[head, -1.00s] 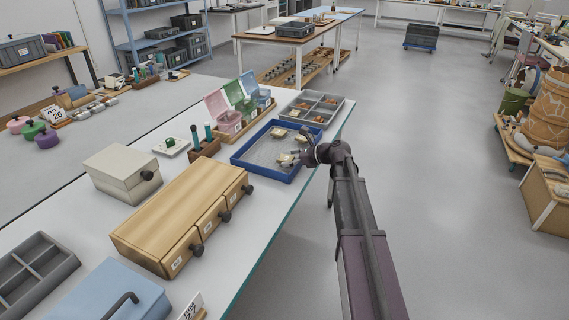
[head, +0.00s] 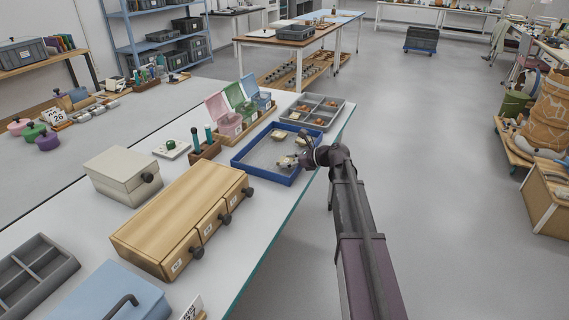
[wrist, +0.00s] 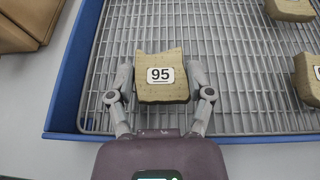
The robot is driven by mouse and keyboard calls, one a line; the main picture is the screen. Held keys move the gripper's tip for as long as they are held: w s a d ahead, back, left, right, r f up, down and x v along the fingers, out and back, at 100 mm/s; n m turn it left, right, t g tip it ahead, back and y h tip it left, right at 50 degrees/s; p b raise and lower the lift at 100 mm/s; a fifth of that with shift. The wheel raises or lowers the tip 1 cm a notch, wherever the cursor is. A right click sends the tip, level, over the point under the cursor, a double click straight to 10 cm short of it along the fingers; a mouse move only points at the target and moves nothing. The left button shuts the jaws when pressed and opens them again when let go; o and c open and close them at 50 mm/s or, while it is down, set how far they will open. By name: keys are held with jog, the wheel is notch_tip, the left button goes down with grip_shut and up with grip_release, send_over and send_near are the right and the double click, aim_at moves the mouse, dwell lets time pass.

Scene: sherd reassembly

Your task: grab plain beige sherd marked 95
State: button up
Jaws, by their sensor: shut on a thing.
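The plain beige sherd marked 95 (wrist: 161,88) shows in the wrist view, its label facing up. My gripper (wrist: 160,76) has one finger on each side of it and is shut on it. The sherd is over the wire rack of the blue-rimmed tray (wrist: 72,75); I cannot tell whether it touches the rack. In the head view my gripper (head: 291,160) is low inside the same tray (head: 262,176) and mostly hides this sherd.
Two other beige sherds (wrist: 290,8) (wrist: 308,79) lie on the rack to the right in the wrist view. A wooden box (wrist: 30,22) stands left of the tray. A grey divided tray (head: 312,110) stands behind it in the head view.

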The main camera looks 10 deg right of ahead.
aim_at(288, 161)
jog(key=shift+r, duration=0.15)
notch_tip(288, 161, up, 4)
jog(key=p, duration=0.4)
jog(key=s+d, duration=0.1)
jog(key=s, duration=0.4)
jog(key=s+d, duration=0.1)
jog(key=s, duration=0.4)
jog(key=s+d+p, duration=0.1)
jog(key=s, duration=0.4)
jog(key=shift+s+d+r, duration=0.25)
jog(key=shift+s+r, duration=0.05)
jog(key=shift+s, duration=0.05)
jog(key=shift+r, duration=0.15)
